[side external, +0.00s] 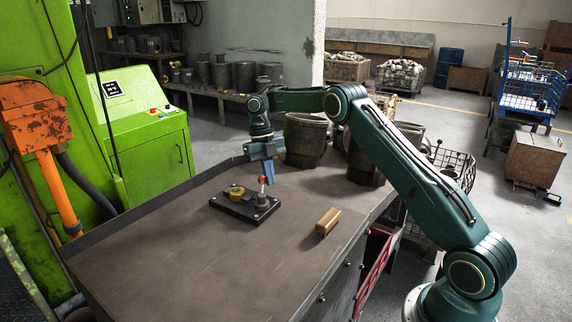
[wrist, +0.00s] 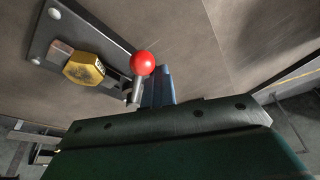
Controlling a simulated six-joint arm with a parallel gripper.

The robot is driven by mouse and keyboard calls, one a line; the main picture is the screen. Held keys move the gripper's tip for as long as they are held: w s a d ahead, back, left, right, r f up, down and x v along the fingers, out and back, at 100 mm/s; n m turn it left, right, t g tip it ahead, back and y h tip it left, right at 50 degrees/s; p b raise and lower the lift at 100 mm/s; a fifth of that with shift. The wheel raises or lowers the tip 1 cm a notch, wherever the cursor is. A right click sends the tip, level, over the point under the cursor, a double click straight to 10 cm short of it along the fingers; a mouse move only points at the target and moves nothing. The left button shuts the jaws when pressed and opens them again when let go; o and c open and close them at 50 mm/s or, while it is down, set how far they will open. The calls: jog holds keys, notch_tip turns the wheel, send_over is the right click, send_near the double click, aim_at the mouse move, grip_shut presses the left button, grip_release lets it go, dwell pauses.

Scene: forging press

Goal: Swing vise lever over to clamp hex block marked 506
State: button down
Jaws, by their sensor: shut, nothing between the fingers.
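The vise is a dark base plate (side external: 232,207) on the workbench, with a brass-coloured hex block (side external: 237,192) on its left part. In the wrist view the hex block (wrist: 84,69) sits beside a small reddish-brown jaw piece (wrist: 59,50); its marking is not readable. The lever (side external: 262,188) stands upright at the right part of the plate, topped by a red ball knob (wrist: 142,63). My gripper (side external: 270,180) is shut and empty, pointing down right beside the lever. In the wrist view its blue fingers (wrist: 157,88) are just right of the knob; whether they touch is unclear.
A wooden block (side external: 328,222) lies on the bench (side external: 180,250) to the right of the vise. A raised rim runs along the bench's left side. The front of the bench is clear.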

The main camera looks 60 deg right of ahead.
jog(key=shift+s+d+f+m+y, duration=0.15)
jog(key=shift+s+m+y, duration=0.3)
jog(key=shift+m, duration=0.65)
jog(key=shift+s+d+m, duration=0.2)
jog(key=shift+s+m, duration=0.25)
jog(key=shift+m, duration=0.15)
jog(key=shift+s+d, duration=0.15)
jog(key=shift+s, duration=1)
jog(key=shift+s+m+t, duration=0.4)
jog(key=shift+s+m, duration=0.35)
jog(key=shift+m, duration=0.05)
jog(key=shift+s+a+y, duration=0.15)
jog(key=shift+s+a, duration=0.1)
jog(key=shift+s, duration=0.45)
jog(key=shift+s+a+y, duration=0.1)
jog(key=shift+s+a, duration=0.15)
jog(key=shift+s, duration=0.4)
jog(key=shift+s+a+m, duration=0.5)
jog(key=shift+s+m, duration=0.2)
jog(key=s+a, duration=0.1)
jog(key=a, duration=0.1)
jog(key=s+a, duration=0.2)
jog(key=shift+s+a+f, duration=0.15)
jog(key=shift+f, duration=0.05)
jog(key=shift+s+a+r, duration=0.1)
jog(key=shift+a+r, duration=0.1)
jog(key=shift+r, duration=0.05)
jog(key=v, duration=0.9)
jog(key=shift+s+d+r, duration=0.15)
jog(key=shift+s+r, duration=0.05)
